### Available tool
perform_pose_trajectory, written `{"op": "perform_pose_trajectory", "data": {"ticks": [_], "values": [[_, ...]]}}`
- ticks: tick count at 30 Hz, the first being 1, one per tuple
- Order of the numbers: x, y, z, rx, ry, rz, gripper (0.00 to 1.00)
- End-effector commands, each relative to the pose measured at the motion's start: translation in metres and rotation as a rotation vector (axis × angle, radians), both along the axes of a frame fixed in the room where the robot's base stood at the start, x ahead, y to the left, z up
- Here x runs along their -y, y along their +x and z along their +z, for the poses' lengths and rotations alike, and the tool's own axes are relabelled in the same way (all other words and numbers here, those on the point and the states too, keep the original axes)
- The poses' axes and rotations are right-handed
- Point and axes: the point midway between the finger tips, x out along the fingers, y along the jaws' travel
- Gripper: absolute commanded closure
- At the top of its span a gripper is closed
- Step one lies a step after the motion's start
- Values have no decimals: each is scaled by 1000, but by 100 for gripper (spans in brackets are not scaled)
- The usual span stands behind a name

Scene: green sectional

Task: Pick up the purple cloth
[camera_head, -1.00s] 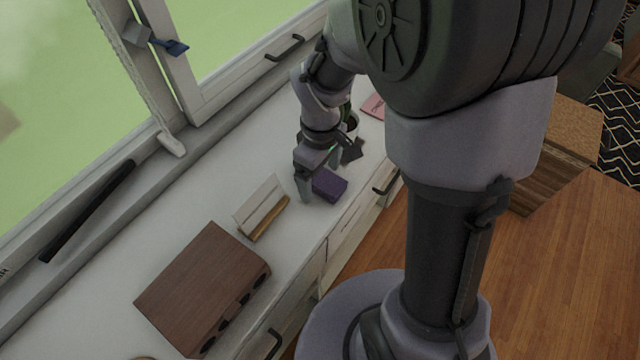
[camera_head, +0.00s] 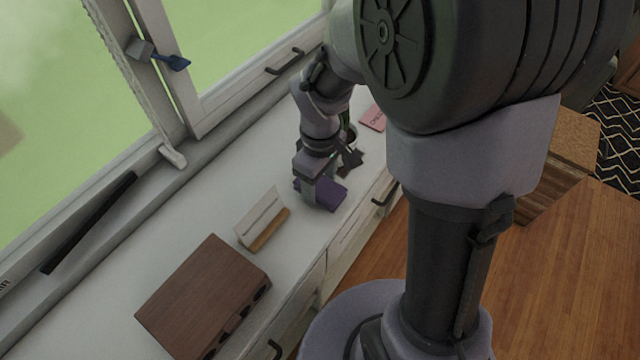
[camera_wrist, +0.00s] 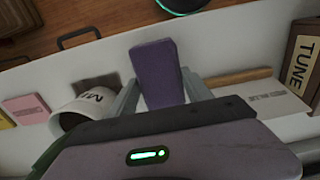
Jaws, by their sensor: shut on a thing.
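The purple cloth (camera_head: 328,193) is a small folded block on the white countertop in the head view. In the wrist view the cloth (camera_wrist: 157,72) stands out between the two fingers. My gripper (camera_head: 310,200) is over the cloth with its fingers down around it. In the wrist view my gripper (camera_wrist: 162,92) is shut on the cloth, one finger on each side. Whether the cloth touches the countertop cannot be told. The fingers and wrist hide part of it.
A card in a wooden holder (camera_head: 262,220) and a brown wooden box (camera_head: 205,290) stand to the left. A white mug (camera_wrist: 85,108) and a pink note (camera_head: 373,118) lie on the other side. A window and sill run behind. The countertop's front edge is close.

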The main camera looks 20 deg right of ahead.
Motion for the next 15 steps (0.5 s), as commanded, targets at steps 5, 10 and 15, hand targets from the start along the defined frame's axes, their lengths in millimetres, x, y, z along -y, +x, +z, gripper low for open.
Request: {"op": "perform_pose_trajectory", "data": {"ticks": [5,10,15], "values": [[-1,-10,22,0,0,1,81],[-6,-49,26,1,0,2,81],[-14,-104,31,0,0,1,81]]}}
